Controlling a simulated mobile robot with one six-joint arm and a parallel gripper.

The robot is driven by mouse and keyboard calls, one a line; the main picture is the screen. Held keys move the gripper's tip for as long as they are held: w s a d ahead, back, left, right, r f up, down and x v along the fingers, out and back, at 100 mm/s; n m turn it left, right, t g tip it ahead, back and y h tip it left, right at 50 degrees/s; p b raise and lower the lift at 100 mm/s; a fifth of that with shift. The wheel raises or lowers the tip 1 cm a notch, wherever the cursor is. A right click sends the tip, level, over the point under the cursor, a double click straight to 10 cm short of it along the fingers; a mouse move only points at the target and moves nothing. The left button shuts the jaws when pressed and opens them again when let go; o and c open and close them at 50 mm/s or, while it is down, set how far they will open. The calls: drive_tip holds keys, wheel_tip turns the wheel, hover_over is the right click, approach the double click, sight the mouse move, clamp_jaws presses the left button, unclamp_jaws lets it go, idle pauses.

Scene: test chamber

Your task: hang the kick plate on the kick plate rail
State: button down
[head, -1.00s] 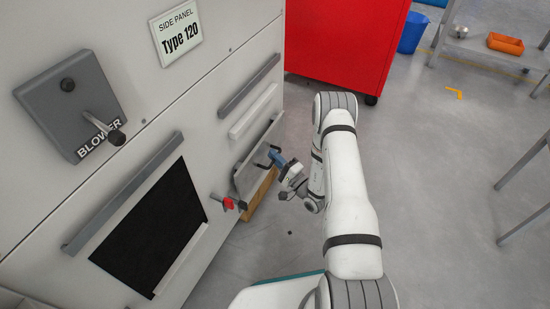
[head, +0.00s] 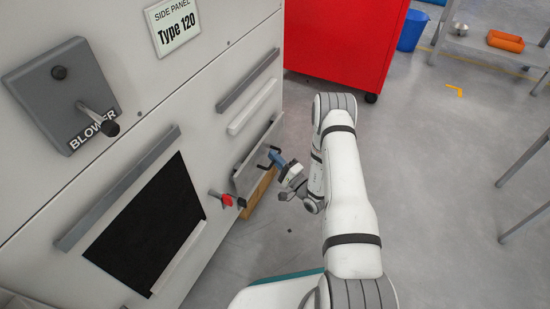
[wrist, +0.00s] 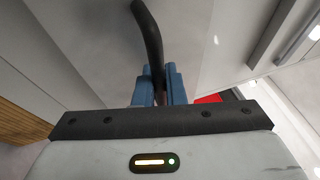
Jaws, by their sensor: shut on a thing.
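The kick plate (head: 249,167) is a light grey panel with a black bar handle, low at the right end of the machine's side. My gripper (head: 277,159) has blue fingers and is shut on the handle. In the wrist view the black handle (wrist: 148,35) runs up from between the blue fingers (wrist: 157,88), with the grey plate surface (wrist: 85,45) behind it. The plate stands tilted close to the machine wall. I cannot tell whether its top edge touches a rail. I cannot make out the kick plate rail for certain; the plate may hide it.
A wooden block (head: 260,187) is below the plate. A red knob (head: 227,199) sticks out left of it. A grey rail (head: 248,80) and a white ledge (head: 252,107) are above.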

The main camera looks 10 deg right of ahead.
drive_tip(key=shift+f+b, duration=0.3)
drive_tip(key=shift+f, duration=0.15)
drive_tip(key=c, duration=1.4)
unclamp_jaws()
